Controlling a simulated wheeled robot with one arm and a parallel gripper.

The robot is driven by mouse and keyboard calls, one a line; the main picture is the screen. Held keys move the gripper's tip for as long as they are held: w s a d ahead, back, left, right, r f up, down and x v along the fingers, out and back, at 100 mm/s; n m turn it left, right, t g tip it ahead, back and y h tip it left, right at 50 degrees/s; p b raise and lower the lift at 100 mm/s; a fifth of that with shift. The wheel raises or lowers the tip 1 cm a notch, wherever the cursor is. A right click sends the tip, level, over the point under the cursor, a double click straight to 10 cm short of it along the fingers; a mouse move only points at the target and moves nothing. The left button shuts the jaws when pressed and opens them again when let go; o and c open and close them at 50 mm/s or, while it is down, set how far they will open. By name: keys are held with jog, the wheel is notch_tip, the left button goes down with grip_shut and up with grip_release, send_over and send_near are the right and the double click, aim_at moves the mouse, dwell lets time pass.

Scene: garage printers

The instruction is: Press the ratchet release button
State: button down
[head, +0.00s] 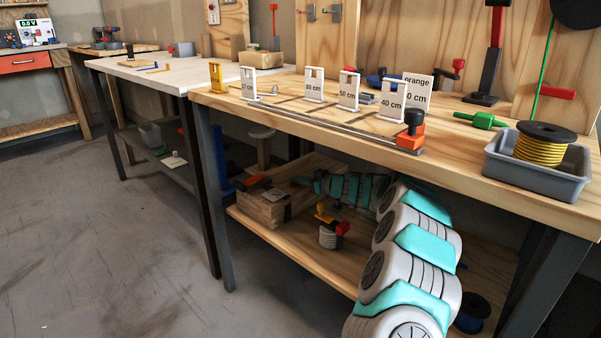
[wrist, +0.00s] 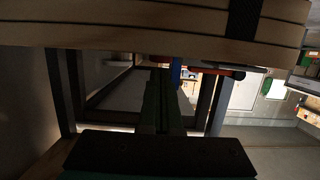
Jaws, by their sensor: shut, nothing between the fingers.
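A wooden crate (head: 262,210) stands on the lower shelf under the bench. A dark strap (wrist: 244,18) crosses its planks at the top of the wrist view. A small red and dark fitting (head: 274,195), perhaps the ratchet, sits on the crate; I cannot make out its release button. In the wrist view a red bar with a dark end (wrist: 208,68) shows beside the planks. My arm reaches under the bench. My gripper (head: 302,181) is shut and empty near the crate's far right. Its dark fingers also show in the wrist view (wrist: 160,74); contact cannot be told.
The bench top (head: 480,160) is close above my arm. A bench leg (head: 212,200) stands left of the crate. The floor at left is clear.

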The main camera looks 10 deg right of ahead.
jog(key=shift+f, duration=0.1)
jog(key=f+b, duration=0.1)
jog(key=b, duration=0.1)
jog(key=shift+f+b, duration=0.3)
jog(key=shift+b, duration=0.1)
jog(key=shift+f+b, duration=0.35)
jog(key=shift+b, duration=0.7)
jog(key=shift+r, duration=0.1)
jog(key=r, duration=0.4)
jog(key=shift+s+d+r, duration=0.2)
jog(key=shift+r, duration=0.2)
jog(key=v, duration=0.9)
jog(key=shift+s, duration=0.25)
